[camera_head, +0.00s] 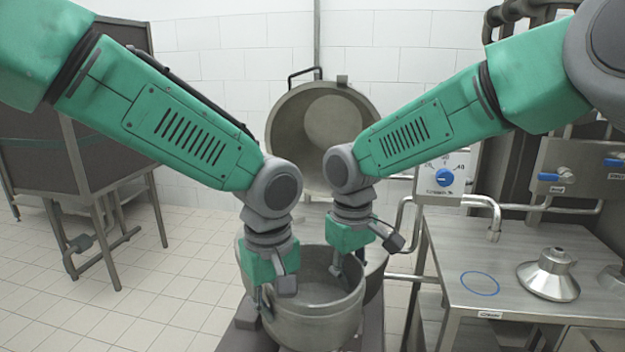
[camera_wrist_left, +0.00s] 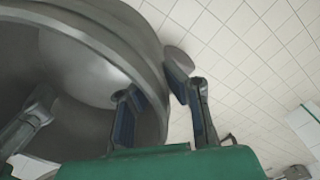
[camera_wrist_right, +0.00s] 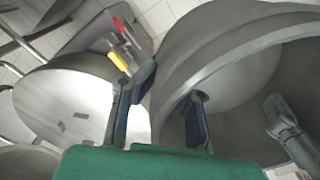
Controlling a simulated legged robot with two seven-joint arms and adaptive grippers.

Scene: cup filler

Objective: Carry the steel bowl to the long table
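The steel bowl (camera_head: 318,318) is in front of me, upright, low in the head view. My left gripper (camera_head: 266,296) is at its left rim. In the left wrist view one finger is inside the bowl (camera_wrist_left: 95,75) and one outside, close on the wall. My right gripper (camera_head: 345,268) is at the far right rim, with its fingers either side of the wall of the bowl (camera_wrist_right: 235,60). Both look shut on the rim. The bowl's underside is hidden, so I cannot tell whether it rests on something. The long table (camera_head: 450,262) is steel and stands to the right.
A blue ring (camera_head: 480,283) and a steel funnel-shaped piece (camera_head: 549,276) are on the table. A dial box with a blue knob (camera_head: 444,177) and a spout stand at its left end. A brown cabinet (camera_head: 100,150) stands left. Floor (camera_head: 165,290) is clear at left.

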